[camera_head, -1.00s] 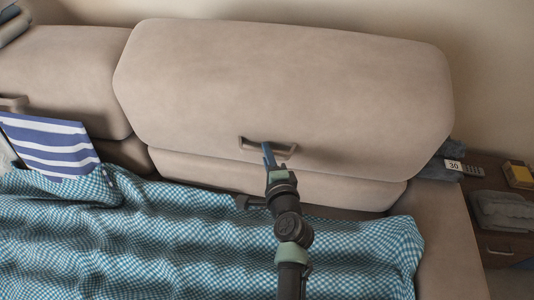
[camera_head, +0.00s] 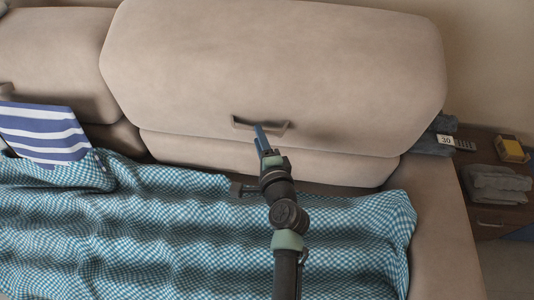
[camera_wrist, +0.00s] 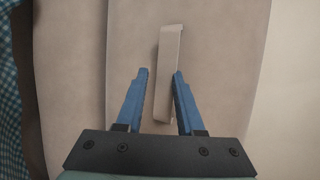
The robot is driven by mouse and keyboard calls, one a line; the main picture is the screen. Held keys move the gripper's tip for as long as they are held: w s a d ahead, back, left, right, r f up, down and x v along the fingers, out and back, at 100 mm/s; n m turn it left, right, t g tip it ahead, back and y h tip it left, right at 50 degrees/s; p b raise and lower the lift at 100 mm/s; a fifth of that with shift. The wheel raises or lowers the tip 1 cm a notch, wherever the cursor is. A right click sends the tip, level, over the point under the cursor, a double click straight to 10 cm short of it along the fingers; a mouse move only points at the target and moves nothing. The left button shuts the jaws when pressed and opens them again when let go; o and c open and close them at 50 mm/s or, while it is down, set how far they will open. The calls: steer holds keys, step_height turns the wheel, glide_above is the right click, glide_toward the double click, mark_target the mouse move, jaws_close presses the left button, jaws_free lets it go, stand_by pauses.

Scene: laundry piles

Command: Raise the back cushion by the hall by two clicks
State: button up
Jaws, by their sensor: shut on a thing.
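The right back cushion (camera_head: 270,60) is a large beige padded block standing above a lower beige section (camera_head: 270,161) of the backrest. A slim beige pull handle (camera_head: 279,129) sits low on its front face; it also shows in the wrist view (camera_wrist: 168,65). My gripper (camera_head: 258,128) reaches up to this handle, and in the wrist view its two blue fingers (camera_wrist: 160,74) lie on either side of it, shut on it. The left back cushion (camera_head: 55,62) has its own handle (camera_head: 6,90) at the picture's left edge. No hall is seen.
A blue-and-white checked blanket (camera_head: 150,240) covers the seat, with a striped cloth (camera_head: 42,132) at left. The sofa arm (camera_head: 440,220) is at right. Beyond it, a brown side table (camera_head: 485,215) holds folded grey cloth (camera_head: 497,184) and a yellow-topped box (camera_head: 512,149).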

steer(key=v, duration=1.2)
steer(key=shift+s+p, duration=0.2)
steer(key=shift+p, duration=0.1)
steer(key=w+a+r+n+t, duration=0.15)
steer(key=r+n, duration=0.25)
steer(key=r, duration=0.7)
steer(key=w+r+n+t, duration=0.2)
steer(key=w+r+n, duration=0.1)
steer(key=r, duration=0.7)
steer(key=w+a+r+n+t, duration=0.15)
steer(key=r+n, duration=0.25)
steer(key=r, duration=0.7)
steer(key=s+r+n+t+h+p, duration=0.1)
steer(key=s+r+p, duration=0.3)
steer(key=r, duration=0.8)
steer(key=s+r+n+t+h+p, duration=0.1)
steer(key=s+r+t+p, duration=0.3)
steer(key=r, duration=0.9)
steer(key=s+r+n+t+h+p, duration=0.1)
steer(key=s+r+n+t+p, duration=0.1)
steer(key=r, duration=1)
steer(key=s+n+p, duration=0.1)
steer(key=s+p, duration=0.1)
steer(key=p, duration=0.1)
steer(key=shift+a+r+n, duration=0.15)
steer(key=shift+r+n, duration=0.05)
steer(key=shift+n, duration=0.1)
steer(key=shift+s, duration=0.1)
